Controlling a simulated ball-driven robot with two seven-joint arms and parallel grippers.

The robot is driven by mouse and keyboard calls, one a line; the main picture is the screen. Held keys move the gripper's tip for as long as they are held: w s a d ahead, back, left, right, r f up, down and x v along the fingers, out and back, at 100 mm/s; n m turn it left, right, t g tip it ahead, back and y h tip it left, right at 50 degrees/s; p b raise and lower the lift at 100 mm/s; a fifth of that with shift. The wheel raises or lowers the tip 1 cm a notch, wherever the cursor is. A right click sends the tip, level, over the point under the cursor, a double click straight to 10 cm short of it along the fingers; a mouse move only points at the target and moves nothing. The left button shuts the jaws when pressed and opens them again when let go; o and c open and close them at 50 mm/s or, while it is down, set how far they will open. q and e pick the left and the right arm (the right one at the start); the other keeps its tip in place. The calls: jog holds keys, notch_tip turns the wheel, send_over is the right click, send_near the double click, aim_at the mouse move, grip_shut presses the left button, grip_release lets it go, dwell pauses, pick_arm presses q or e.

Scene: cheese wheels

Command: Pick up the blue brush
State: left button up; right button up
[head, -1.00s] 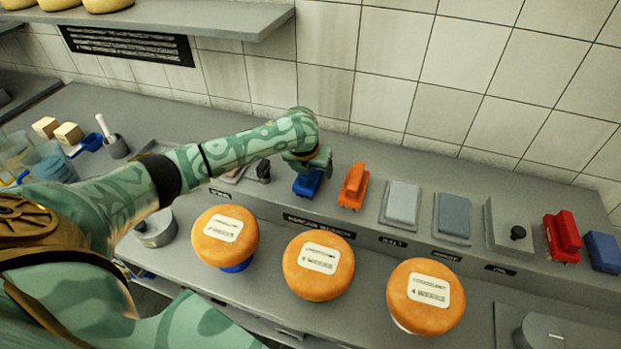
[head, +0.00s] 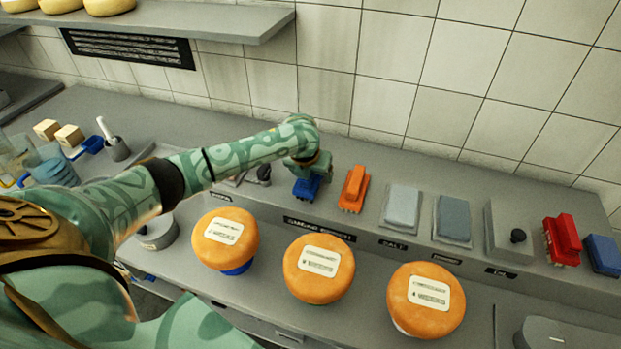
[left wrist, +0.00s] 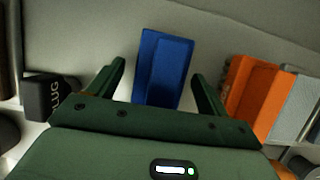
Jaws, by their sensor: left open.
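The blue brush (head: 306,188) stands on the raised back ledge, partly hidden under my left gripper in the head view. In the left wrist view the blue brush (left wrist: 163,66) shows between and beyond the two green fingers, with a gap on each side. My left gripper (left wrist: 160,82) is open and empty, just above the brush. In the head view the left gripper (head: 308,172) covers the top of the brush. My right gripper is not in view.
An orange brush (head: 354,188) stands close to the right of the blue one. A dark plug (left wrist: 48,97) is to the left. Three orange cheese wheels (head: 319,268) sit on the lower counter in front.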

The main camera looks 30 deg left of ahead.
pick_arm(q)
jog(key=c, duration=1.2)
jog(key=shift+o, duration=0.2)
jog(key=shift+r, duration=0.1)
jog(key=shift+r, duration=0.2)
notch_tip(320, 180, up, 3)
jog(key=shift+w+r+p, duration=0.1)
jog(key=shift+p, duration=0.2)
jog(key=s+r+p, duration=0.3)
jog(key=s+r, duration=0.6)
jog(key=s, duration=0.5)
jog(key=shift+s+r, duration=0.15)
jog(key=shift+r, duration=0.2)
